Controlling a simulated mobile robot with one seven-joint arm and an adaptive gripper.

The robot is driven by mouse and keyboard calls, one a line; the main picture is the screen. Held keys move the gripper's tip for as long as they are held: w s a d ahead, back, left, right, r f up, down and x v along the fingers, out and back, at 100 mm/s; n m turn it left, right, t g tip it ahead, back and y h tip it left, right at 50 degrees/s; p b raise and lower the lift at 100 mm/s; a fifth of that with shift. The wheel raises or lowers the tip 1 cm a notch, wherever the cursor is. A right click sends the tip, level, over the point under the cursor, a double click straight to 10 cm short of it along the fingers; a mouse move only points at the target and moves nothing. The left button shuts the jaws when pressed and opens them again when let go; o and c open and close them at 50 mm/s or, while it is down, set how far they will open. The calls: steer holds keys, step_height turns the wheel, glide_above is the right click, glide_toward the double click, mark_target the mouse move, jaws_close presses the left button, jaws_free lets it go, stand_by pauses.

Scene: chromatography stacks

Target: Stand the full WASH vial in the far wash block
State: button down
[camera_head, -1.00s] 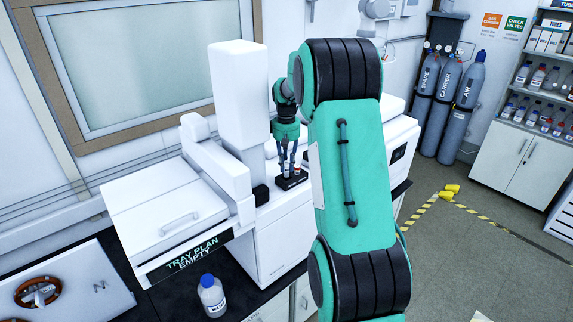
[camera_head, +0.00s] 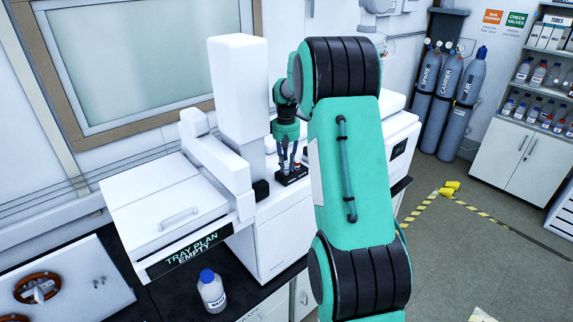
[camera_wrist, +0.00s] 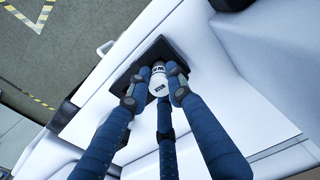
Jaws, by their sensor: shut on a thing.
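My gripper (camera_wrist: 161,84) is shut on a white-capped vial (camera_wrist: 158,87), with its blue fingers around the top of it. The vial is over a small black block (camera_wrist: 150,57) on the white instrument top. The fingers and cap hide the vial's lower part, so I cannot tell how deep it sits. In the head view my gripper (camera_head: 288,165) points down at the black block (camera_head: 293,180), where a small reddish spot shows beside the fingers.
A tall white tower (camera_head: 238,90) and a white lidded unit (camera_head: 165,205) labelled "TRAY PLAN EMPTY" stand left of the block. A blue-capped bottle (camera_head: 211,291) stands on the dark bench. Gas cylinders (camera_head: 444,100) stand at the back right. My arm hides part of the instrument.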

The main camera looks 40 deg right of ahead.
steer(key=shift+f, duration=0.65)
stand_by(0.5)
steer(key=c, duration=1.5)
jaws_free()
steer(key=o, duration=0.4)
steer(key=shift+r, duration=0.1)
steer(key=shift+r+p, duration=1.75)
steer(key=shift+r, duration=1.65)
